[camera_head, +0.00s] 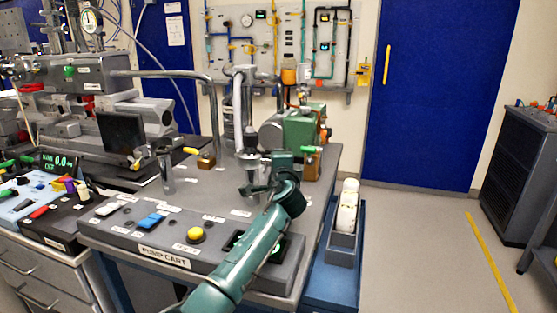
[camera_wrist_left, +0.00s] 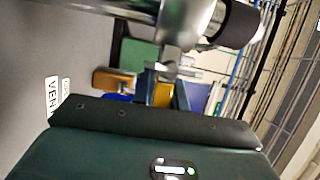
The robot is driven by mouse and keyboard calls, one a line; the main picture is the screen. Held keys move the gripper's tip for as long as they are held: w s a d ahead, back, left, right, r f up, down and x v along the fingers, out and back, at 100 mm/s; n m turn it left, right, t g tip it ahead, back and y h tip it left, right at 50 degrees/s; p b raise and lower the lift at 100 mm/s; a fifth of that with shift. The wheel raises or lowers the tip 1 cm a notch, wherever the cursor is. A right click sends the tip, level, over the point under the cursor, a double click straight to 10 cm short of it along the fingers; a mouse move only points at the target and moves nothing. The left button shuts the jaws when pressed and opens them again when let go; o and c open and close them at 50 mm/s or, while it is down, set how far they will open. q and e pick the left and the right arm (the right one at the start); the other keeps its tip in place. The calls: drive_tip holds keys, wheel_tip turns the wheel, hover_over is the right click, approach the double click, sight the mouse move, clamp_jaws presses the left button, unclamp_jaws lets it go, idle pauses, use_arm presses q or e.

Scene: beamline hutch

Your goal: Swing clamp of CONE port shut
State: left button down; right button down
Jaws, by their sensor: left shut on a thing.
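My left gripper (camera_head: 260,188) is over the pump cart's grey top, at the foot of a vertical metal pipe post (camera_head: 248,172). It is shut on a small part there, which I take to be the clamp; the jaws and dark wrist hide most of it. In the left wrist view a shiny metal fitting (camera_wrist_left: 185,25) with a dark round end sits just beyond the gripper's dark palm edge. I cannot read a CONE label, nor tell how far the clamp is swung. My right gripper is not in view.
The pump cart (camera_head: 215,235) carries a yellow button (camera_head: 196,235), a blue switch (camera_head: 152,221) and a short metal post (camera_head: 167,175). A green pump (camera_head: 303,130) stands behind the gripper. The floor beyond is clear.

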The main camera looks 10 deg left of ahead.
use_arm(q)
drive_tip(key=shift+r, duration=0.4)
drive_tip(key=c, duration=1.6)
unclamp_jaws()
drive_tip(key=shift+w+f, duration=0.2)
drive_tip(key=shift+o, duration=1)
drive_tip(key=shift+s+f, duration=0.1)
drive_tip(key=shift+s+f, duration=0.1)
drive_tip(key=v, duration=1.3)
drive_tip(key=shift+p, duration=0.35)
